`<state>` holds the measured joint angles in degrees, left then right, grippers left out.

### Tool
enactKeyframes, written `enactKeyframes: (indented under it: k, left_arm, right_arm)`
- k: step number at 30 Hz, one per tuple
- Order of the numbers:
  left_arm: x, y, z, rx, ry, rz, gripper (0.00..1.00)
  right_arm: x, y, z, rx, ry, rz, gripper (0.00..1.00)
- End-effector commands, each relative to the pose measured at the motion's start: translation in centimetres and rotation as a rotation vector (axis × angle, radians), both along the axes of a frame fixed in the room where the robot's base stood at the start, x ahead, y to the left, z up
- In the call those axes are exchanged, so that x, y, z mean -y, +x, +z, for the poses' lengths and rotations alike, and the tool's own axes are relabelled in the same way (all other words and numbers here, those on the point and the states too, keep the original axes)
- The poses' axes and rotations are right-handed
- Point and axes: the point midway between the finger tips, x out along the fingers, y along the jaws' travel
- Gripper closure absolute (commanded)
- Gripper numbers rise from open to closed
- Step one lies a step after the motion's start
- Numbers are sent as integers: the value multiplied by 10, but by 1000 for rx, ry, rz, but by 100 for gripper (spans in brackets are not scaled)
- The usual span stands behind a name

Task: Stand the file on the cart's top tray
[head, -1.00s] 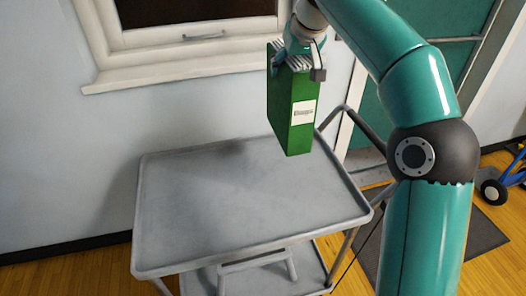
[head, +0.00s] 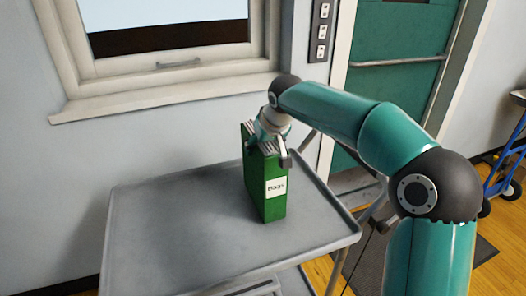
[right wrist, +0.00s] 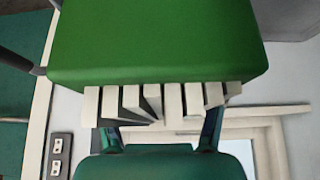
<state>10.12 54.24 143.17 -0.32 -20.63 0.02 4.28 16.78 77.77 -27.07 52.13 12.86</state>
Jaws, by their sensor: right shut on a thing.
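The green file (head: 265,185) has a white label and pale pages along its top. It is upright over the back right part of the cart's grey top tray (head: 165,230). Its lower edge appears to meet the tray, though I cannot be sure of contact. My right gripper (head: 266,150) is shut on the file's upper end. In the right wrist view the file (right wrist: 155,40) fills the top, with the page edges between the fingers. My left gripper is not in view.
The tray has a raised rim and is bare around the file. A window with a sill (head: 165,100) is behind it on the wall. A green door (head: 400,50) and a blue hand truck (head: 510,165) are at the right.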

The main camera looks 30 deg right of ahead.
Motion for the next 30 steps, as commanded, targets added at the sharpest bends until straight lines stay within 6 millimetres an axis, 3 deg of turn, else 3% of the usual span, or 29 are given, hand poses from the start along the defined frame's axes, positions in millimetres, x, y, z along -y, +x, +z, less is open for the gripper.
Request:
enactKeyframes:
  k: [3, 13, 14, 15, 18, 30]
  left_arm:
    - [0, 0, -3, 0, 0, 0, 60]
    - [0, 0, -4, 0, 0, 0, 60]
    - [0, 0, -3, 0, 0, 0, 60]
    - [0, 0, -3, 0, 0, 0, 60]
    - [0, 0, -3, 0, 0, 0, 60]
    - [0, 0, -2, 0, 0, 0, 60]
  right_arm:
    - [0, 0, -9, 5, 0, 1, 100]
    - [0, 1, -11, 6, 0, 1, 100]
    - [0, 0, -12, 1, 1, 1, 27]
    - [0, 0, -12, 1, 1, 1, 20]
    - [0, 0, -12, 1, 1, 1, 7]
    - [0, -1, -8, 2, 0, 1, 7]
